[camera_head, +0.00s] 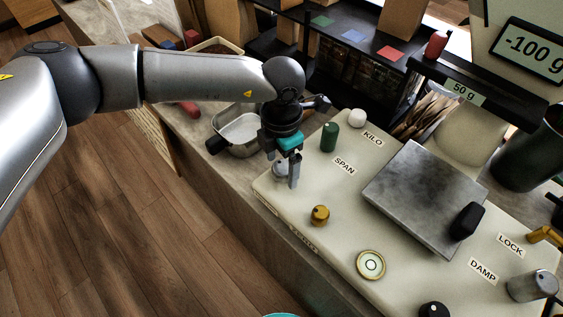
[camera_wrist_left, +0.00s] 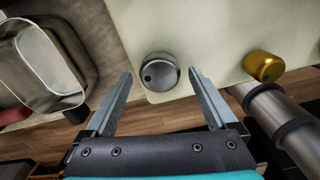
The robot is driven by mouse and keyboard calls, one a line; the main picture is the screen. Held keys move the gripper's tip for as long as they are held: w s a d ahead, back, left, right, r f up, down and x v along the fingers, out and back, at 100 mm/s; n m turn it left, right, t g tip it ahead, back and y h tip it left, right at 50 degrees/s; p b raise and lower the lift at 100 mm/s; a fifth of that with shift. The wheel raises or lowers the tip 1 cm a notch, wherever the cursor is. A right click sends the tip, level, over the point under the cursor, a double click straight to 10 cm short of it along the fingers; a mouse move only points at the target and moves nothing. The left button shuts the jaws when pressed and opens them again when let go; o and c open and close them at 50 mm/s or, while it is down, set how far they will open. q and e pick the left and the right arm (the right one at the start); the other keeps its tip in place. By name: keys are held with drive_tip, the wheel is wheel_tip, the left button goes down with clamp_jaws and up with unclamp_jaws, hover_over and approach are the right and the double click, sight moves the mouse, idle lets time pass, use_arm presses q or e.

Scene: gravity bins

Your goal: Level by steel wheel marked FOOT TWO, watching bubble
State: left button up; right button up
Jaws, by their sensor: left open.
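A steel wheel (camera_head: 280,169) sits at the left corner of the cream scale body (camera_head: 345,213), partly hidden by my left gripper. In the left wrist view the steel wheel (camera_wrist_left: 160,73) is a round knob with a dark spot on top, lying between the fingertips. I cannot read a FOOT TWO mark on it. My left gripper (camera_head: 293,181) is open with its fingers pointing down beside the wheel; contact cannot be told. The round bubble level (camera_head: 371,265) has a gold rim, and its bubble looks close to the middle. My right gripper is not in view.
A brass knob (camera_head: 320,215), a green knob (camera_head: 329,137) and a white knob (camera_head: 357,118) stand on the scale body near the wheel. The weighing plate (camera_head: 424,197) holds a black object (camera_head: 467,221). The display reads -100 g.

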sight(282, 168)
use_arm(q)
drive_tip(key=shift+r, duration=0.1)
wheel_tip(282, 168, up, 15)
drive_tip(key=shift+b, duration=0.45)
idle(0.5)
